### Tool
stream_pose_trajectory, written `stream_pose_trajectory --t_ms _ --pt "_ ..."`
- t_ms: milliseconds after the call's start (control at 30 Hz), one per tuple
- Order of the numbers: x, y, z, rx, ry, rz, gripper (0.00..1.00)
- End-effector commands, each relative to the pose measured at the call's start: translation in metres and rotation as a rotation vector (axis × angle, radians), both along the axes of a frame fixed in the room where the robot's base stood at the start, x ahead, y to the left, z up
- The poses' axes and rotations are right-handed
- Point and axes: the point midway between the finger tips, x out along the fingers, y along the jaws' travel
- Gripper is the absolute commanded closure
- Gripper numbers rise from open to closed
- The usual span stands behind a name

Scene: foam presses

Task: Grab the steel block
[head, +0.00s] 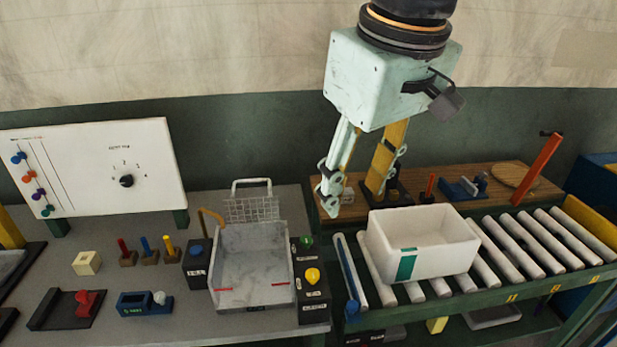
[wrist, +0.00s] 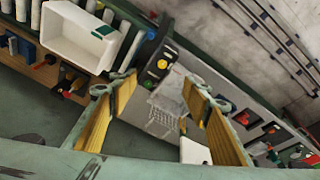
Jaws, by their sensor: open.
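My gripper (head: 354,193) is open and empty, high over the gap between the grey table and the roller conveyor in the head view. Its yellow-padded fingers also show in the wrist view (wrist: 158,80), spread apart over the press bed area. I cannot pick out a steel block for certain in either view. A small blue fixture (head: 457,190) with a greyish piece at its side stands on the wooden bench behind the conveyor, too small to identify. A cream block (head: 87,262) with a dark mark on top sits on the grey table at the left.
A white bin (head: 421,241) stands on the roller conveyor (head: 540,238). A grey press bed (head: 252,268) with a raised mesh guard (head: 252,208) lies between button boxes. Coloured pegs, a red-handled clamp (head: 85,303) and a blue device (head: 143,304) occupy the left table. A whiteboard (head: 95,165) stands behind.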

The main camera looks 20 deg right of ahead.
Motion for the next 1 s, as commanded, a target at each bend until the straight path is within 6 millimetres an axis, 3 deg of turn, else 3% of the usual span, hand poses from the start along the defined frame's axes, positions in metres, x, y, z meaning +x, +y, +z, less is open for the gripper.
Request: stream_pose_trajectory --t_ms 467,1000 --pt "0.086 -0.021 0.016 -0.045 0.044 0.141 0.56" --pt "0.181 -0.052 0.012 -0.087 0.091 0.305 0.56"
